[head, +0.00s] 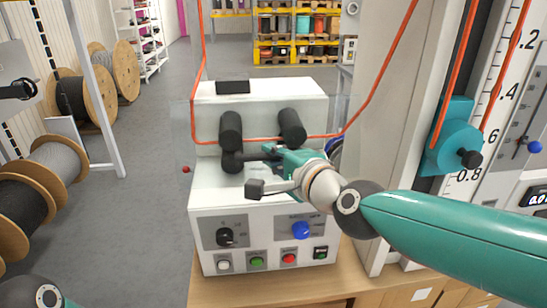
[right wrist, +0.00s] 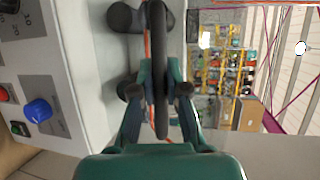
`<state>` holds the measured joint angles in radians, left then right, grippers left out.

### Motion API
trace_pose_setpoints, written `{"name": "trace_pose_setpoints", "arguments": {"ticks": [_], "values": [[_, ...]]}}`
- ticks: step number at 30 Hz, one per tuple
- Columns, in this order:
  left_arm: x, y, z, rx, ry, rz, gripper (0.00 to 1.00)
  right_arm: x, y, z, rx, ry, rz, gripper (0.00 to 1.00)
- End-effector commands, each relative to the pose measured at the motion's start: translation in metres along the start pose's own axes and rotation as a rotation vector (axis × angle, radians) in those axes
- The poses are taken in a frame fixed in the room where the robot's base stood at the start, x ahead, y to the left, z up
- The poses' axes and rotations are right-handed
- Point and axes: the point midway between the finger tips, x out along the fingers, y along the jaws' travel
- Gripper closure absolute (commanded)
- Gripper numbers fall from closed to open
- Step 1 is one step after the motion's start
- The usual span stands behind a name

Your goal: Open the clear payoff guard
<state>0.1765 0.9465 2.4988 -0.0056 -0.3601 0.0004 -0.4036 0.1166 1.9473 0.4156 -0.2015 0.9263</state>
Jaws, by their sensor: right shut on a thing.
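The clear payoff guard (head: 262,122) is a faint see-through panel in front of the black rollers on the white machine (head: 262,195). Its edges are hard to make out. My right gripper (head: 268,168) reaches in from the right at the machine's front. In the right wrist view, its two fingers (right wrist: 159,90) are closed on a long black bar (right wrist: 160,45), which looks like the guard's handle. My left gripper is out of view.
An orange cable (head: 193,80) runs down and across the black rollers (head: 231,130). Knobs and buttons (head: 289,258) line the machine's lower front. A wooden bench (head: 240,290) carries it.

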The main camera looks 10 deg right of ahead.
Motion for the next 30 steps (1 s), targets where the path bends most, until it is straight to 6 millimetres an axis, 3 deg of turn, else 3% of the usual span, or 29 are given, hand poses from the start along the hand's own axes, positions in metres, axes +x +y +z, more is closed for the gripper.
{"name": "trace_pose_setpoints", "arguments": {"ticks": [1,3,12,29,30], "values": [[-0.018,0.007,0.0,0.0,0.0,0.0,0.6,-0.005,-0.023,0.002,0.001,0.001,-0.006,1.0],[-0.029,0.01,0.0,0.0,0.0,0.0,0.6,-0.007,-0.036,0.003,0.0,0.001,-0.006,1.0],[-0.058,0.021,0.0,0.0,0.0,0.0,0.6,-0.011,-0.071,0.004,0.0,0.002,-0.005,1.0],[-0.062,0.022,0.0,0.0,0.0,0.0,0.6,-0.01,-0.077,0.002,0.001,0.004,-0.005,1.0],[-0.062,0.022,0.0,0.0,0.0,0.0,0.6,-0.01,-0.077,0.002,0.001,0.004,-0.005,0.82]]}}
